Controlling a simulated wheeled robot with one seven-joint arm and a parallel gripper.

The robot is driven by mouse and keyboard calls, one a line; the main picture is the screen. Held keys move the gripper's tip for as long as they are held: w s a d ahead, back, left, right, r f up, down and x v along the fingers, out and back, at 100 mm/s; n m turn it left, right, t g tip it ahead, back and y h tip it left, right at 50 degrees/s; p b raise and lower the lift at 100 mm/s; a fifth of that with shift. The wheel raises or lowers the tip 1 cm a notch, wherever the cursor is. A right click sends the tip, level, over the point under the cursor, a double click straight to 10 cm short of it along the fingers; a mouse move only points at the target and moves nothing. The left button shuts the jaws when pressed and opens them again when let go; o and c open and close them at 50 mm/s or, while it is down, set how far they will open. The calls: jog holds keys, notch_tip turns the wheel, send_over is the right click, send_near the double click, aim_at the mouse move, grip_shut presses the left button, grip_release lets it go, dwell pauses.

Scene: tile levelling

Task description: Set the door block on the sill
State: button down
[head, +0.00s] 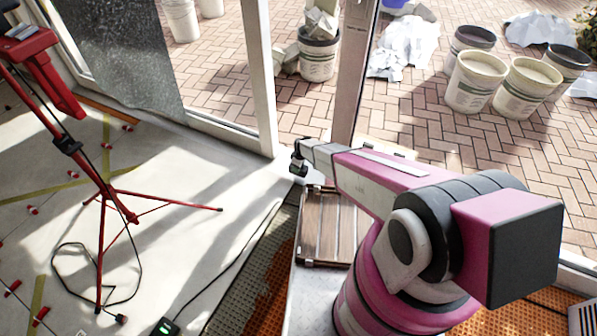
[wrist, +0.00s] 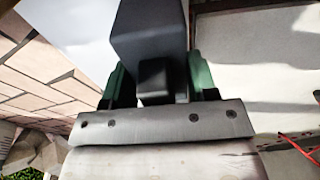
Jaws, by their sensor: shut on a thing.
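My gripper (wrist: 158,76) has green fingers closed on the sides of a dark grey block (wrist: 150,32), which I take as the door block. The block sticks out past the fingertips, clear of the grey mounting bar. In the head view, my arm reaches toward the door opening and ends in a small dark gripper (head: 299,160) beside the door frame. The block cannot be made out clearly there. The sill is mostly hidden behind my arm in the head view. I cannot tell whether the block touches it.
A red tripod (head: 110,195) stands on the pale floor at left, with a loose cable beside it. A wooden slatted tray (head: 326,232) lies left of my arm. White door posts (head: 258,75) flank the opening. Buckets (head: 475,82) and rubble stand on the brick paving outside.

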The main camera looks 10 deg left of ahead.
jog(key=shift+f, duration=1.95)
jog(key=shift+f, duration=0.15)
jog(key=shift+c, duration=2.1)
grip_release()
jog(key=r, duration=0.4)
jog(key=d+r, duration=0.1)
jog(key=r, duration=0.7)
jog(key=shift+s+d+r, duration=0.1)
jog(key=shift+s+d, duration=0.1)
jog(key=shift+s, duration=0.1)
